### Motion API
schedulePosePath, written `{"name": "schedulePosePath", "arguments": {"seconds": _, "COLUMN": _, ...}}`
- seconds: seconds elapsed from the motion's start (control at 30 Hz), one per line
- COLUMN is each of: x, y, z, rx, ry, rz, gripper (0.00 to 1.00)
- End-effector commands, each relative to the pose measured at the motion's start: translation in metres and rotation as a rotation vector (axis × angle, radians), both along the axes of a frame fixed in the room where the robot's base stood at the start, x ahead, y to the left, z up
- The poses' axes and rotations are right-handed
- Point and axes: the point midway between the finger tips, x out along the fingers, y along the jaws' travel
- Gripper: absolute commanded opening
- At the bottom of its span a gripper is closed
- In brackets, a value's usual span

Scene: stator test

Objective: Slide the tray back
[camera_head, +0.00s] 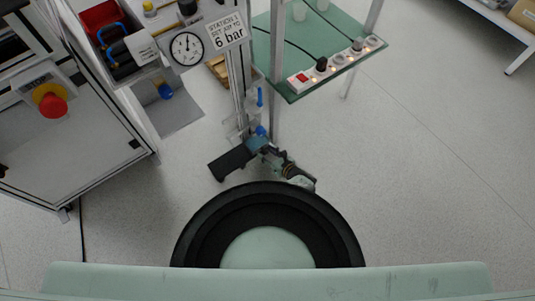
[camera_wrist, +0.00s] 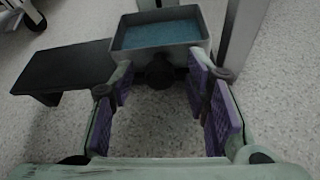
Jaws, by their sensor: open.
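In the wrist view a small grey tray (camera_wrist: 123,40) with a blue inside lies straight ahead, with a dark round knob (camera_wrist: 160,72) on its near side. My gripper (camera_wrist: 162,80) is open, with one purple-padded finger on each side of the knob. The fingers look apart from the knob, with a gap on both sides; nothing is held. In the head view the tray (camera_head: 257,143) is small, beside a metal post, and my gripper (camera_head: 275,160) is just below it, partly hidden by my arm.
A flat black plate (camera_wrist: 65,68) sticks out left of the tray. A metal post (camera_wrist: 240,35) stands close on the right. In the head view a green shelf (camera_head: 275,60) carries a socket strip (camera_head: 335,62). A cabinet with a red button (camera_head: 53,106) stands left; open floor lies right.

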Motion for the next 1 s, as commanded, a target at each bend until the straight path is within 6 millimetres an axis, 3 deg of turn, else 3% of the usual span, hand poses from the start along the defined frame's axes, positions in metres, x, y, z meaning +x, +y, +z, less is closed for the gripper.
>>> {"name": "schedulePosePath", "arguments": {"seconds": 0.7, "x": -0.0005, "y": -0.0006, "z": -0.0002, "rx": 0.0, "ry": 0.0, "rz": 0.0, "gripper": 0.0}}
{"name": "schedulePosePath", "arguments": {"seconds": 1.0, "x": -0.0004, "y": -0.0006, "z": -0.0002, "rx": 0.0, "ry": 0.0, "rz": -0.001, "gripper": 0.0}}
